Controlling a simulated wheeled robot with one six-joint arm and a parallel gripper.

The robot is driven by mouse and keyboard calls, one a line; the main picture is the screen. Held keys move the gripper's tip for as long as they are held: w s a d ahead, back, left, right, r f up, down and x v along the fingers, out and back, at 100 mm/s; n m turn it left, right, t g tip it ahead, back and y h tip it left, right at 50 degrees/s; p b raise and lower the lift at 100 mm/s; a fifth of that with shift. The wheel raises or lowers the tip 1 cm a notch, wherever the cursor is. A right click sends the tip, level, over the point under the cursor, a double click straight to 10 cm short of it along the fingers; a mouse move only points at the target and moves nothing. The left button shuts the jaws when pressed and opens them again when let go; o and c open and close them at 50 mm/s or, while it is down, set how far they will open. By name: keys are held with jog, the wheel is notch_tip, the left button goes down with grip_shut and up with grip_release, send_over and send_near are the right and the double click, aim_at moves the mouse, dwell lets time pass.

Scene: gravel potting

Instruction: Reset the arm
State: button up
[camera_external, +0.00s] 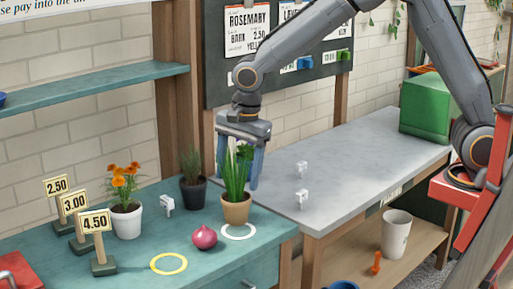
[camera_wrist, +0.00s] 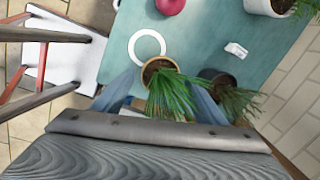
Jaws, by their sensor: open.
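My gripper (camera_external: 254,165) is at the end of the arm, pointing down over the teal bench near its right end. Its blue fingers are apart, around the upper leaves of a spiky green plant (camera_external: 234,178) in a tan pot (camera_external: 236,208). The pot stands on the bench, beside or partly on a white ring (camera_external: 238,231). In the wrist view the plant (camera_wrist: 168,95) lies between the blurred blue fingers (camera_wrist: 160,95), and the white ring (camera_wrist: 147,46) shows next to its pot. I cannot tell whether the fingers touch the leaves.
A dark pot (camera_external: 194,194) with a plant stands close behind. A red onion-like bulb (camera_external: 204,238), a yellow ring (camera_external: 169,264), an orange-flowered pot (camera_external: 126,220) and price signs (camera_external: 95,222) are on the bench. The grey counter (camera_external: 345,160) is mostly clear; a green box (camera_external: 425,106) stands at its far end.

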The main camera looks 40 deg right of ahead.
jog(key=d+n, duration=0.4)
jog(key=d, duration=0.5)
jog(key=s+d+f+n+p, duration=0.1)
jog(key=s+d+n, duration=0.4)
jog(key=d, duration=0.7)
jog(key=s+d+n+p, duration=0.2)
jog(key=s+d+n, duration=0.3)
jog(key=s+d, duration=0.4)
jog(key=d, duration=0.4)
jog(key=shift+s+d+f+h, duration=0.25)
jog(key=shift+f+h, duration=0.1)
jog(key=shift+h, duration=0.05)
